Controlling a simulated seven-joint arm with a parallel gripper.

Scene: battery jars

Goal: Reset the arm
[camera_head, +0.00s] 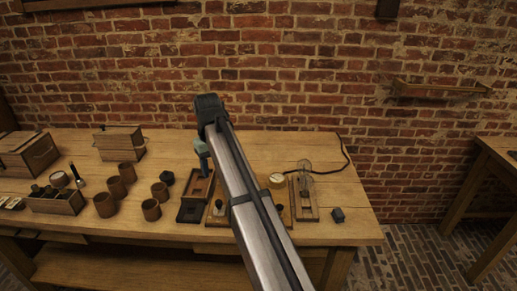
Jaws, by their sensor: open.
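My arm rises from the bottom of the view to a dark joint above the table. Below that joint a small grey-blue end part, my gripper (204,170), points down over the left wooden stand (196,190). It is open. Its fingertips are too small to make out well, and I see nothing held in it. I cannot tell whether it touches the stand. My forearm hides part of the table and the middle of the apparatus there.
The wooden table (270,150) holds several brown jars (106,204), a box with compartments (58,203), a lidded box (118,145) and a small dark block (338,215). A stand with a clear disc (305,180) is right of my forearm. The table's back right is mostly clear.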

